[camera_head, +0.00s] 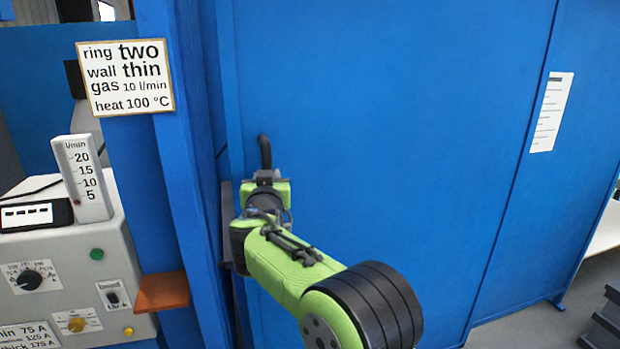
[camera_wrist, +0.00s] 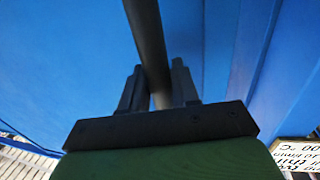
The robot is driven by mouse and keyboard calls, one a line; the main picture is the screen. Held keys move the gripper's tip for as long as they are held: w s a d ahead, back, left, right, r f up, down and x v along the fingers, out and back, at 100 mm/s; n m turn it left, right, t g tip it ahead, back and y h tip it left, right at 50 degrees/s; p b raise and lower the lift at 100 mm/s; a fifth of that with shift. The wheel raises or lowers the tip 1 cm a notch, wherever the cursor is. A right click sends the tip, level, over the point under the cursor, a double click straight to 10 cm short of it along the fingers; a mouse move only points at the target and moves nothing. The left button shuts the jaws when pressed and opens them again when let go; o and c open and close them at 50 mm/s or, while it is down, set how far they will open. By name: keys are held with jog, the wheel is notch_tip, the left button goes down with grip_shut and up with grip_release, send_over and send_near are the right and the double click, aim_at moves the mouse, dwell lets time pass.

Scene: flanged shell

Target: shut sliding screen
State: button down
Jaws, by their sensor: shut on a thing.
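The blue sliding screen (camera_head: 400,120) is a large flat panel filling the middle of the head view. Its left edge stands close beside a blue post (camera_head: 180,150); I cannot tell whether a narrow gap is left there. A dark bar handle (camera_head: 265,150) stands near that edge, mostly hidden behind my arm. In the wrist view the handle (camera_wrist: 148,45) runs between the two fingers of my gripper (camera_wrist: 157,88), which is shut on it. In the head view the fingers are hidden behind my wrist.
Left of the post stands a grey machine (camera_head: 70,270) with knobs and a flow gauge (camera_head: 82,180). A sign (camera_head: 125,77) hangs on the post, and an orange-brown ledge (camera_head: 161,292) juts out below. A paper list (camera_head: 551,112) is on the right panel. Dark steps (camera_head: 605,325) stand lower right.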

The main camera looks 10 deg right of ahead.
aim_at(239, 172)
jog(key=a, duration=0.7)
jog(key=shift+s, duration=0.1)
jog(key=c, duration=1)
grip_release()
jog(key=shift+a, duration=0.15)
jog(key=shift+o, duration=0.2)
jog(key=s+a+b, duration=0.1)
jog(key=s+a, duration=0.1)
jog(key=s, duration=1.3)
jog(key=shift+s+a, duration=0.2)
jog(key=shift+s, duration=0.05)
jog(key=shift+d, duration=0.1)
